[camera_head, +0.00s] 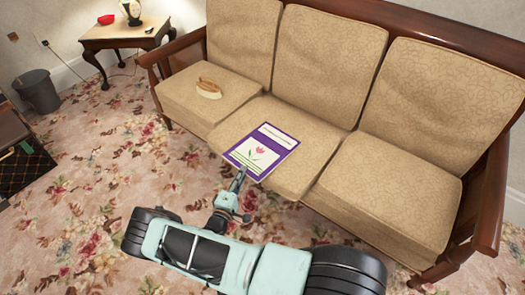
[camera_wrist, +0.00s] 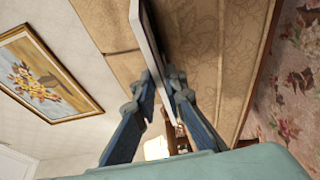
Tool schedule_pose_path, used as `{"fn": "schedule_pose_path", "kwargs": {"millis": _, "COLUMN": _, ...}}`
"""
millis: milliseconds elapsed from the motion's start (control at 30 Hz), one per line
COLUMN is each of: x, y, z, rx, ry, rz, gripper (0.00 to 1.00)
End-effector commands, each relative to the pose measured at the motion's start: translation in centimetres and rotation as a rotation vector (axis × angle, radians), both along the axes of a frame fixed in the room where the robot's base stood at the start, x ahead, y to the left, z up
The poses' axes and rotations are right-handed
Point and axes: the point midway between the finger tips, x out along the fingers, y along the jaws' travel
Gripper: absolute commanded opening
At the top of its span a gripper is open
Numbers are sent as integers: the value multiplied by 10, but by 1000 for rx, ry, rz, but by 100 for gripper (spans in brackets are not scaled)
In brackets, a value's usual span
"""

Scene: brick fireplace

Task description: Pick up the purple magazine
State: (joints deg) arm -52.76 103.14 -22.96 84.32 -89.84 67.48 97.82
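The purple magazine (camera_head: 236,154), with a white panel and a pink tulip on its cover, is over the front of the sofa's middle seat cushion. I cannot tell whether it rests on the cushion or is slightly raised. My gripper (camera_head: 239,178) is at its near edge. In the wrist view the magazine (camera_wrist: 149,40) shows edge-on as a thin pale slab between the two fingers of my gripper (camera_wrist: 160,76). The fingertips appear to touch it on both sides, so the gripper looks shut on it. The fingertips are partly hidden in the head view.
The tan sofa (camera_head: 325,45) has wooden arms. A hot dog (camera_head: 208,88) lies on its left seat cushion. A side table (camera_head: 125,33) holds a red object (camera_head: 133,12). A dark bin (camera_head: 37,91) stands at the left. Floral carpet (camera_head: 75,170) is open left of my base.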

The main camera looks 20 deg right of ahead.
Motion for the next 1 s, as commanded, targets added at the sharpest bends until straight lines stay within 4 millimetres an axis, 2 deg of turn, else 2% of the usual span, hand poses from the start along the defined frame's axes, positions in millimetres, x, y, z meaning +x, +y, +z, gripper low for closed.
{"fn": "schedule_pose_path", "kwargs": {"millis": 433, "x": 44, "y": -28, "z": 1, "rx": 2, "ry": -1, "rz": -3, "gripper": 11}}
{"fn": "schedule_pose_path", "kwargs": {"millis": 633, "x": 45, "y": -28, "z": 2, "rx": 1, "ry": -1, "rz": -2, "gripper": 11}}
{"fn": "schedule_pose_path", "kwargs": {"millis": 733, "x": 44, "y": -28, "z": 2, "rx": 1, "ry": -1, "rz": -2, "gripper": 0}}
{"fn": "schedule_pose_path", "kwargs": {"millis": 1000, "x": 44, "y": -28, "z": 4, "rx": -1, "ry": -3, "rz": -2, "gripper": 0}}
